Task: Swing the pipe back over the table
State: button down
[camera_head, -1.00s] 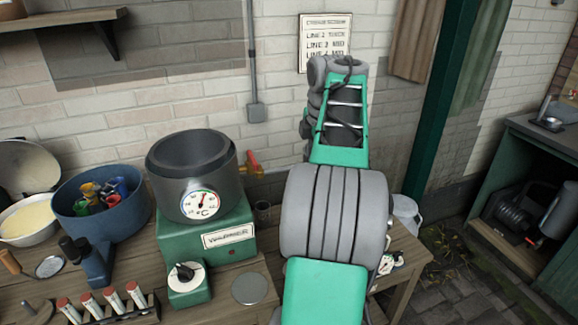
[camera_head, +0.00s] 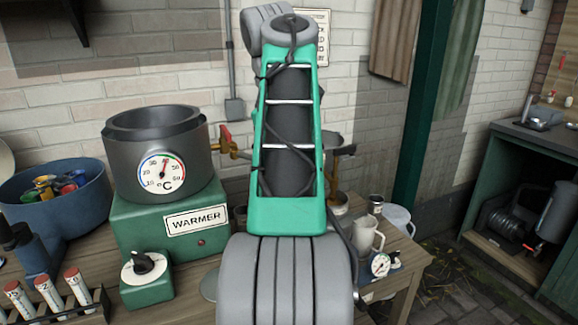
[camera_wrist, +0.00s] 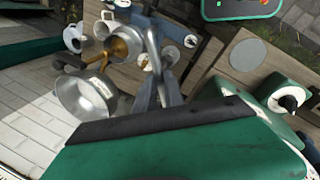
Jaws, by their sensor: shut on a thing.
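In the wrist view my gripper (camera_wrist: 158,75) reaches in beside a brass fitting (camera_wrist: 126,43) with a steel bowl (camera_wrist: 85,98) next to it. In the head view the brass stand (camera_head: 345,151) shows partly behind my arm, at the right end of the wooden table (camera_head: 405,262). My gripper is hidden there behind my arm.
The green warmer (camera_head: 165,215) with its dial pot (camera_head: 155,145) and a red-handled tap (camera_head: 226,137) stands left of my arm. A jug (camera_head: 366,236) and a small gauge (camera_head: 380,265) stand at the table's right end. A blue tub (camera_head: 50,200) is far left.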

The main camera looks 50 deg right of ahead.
jog(key=shift+a+m+b, duration=0.4)
jog(key=shift+a+m, duration=0.3)
jog(key=shift+a, duration=0.2)
jog(key=c, duration=1.4)
grip_release()
jog(key=shift+c, duration=0.2)
jog(key=shift+r, duration=0.1)
jog(key=p+v, duration=0.4)
jog(key=v, duration=0.3)
jog(key=shift+w+r+p, duration=0.15)
jog(key=shift+r+p, duration=0.15)
jog(key=shift+p, duration=0.05)
jog(key=shift+a, duration=0.1)
jog(key=shift+c, duration=0.2)
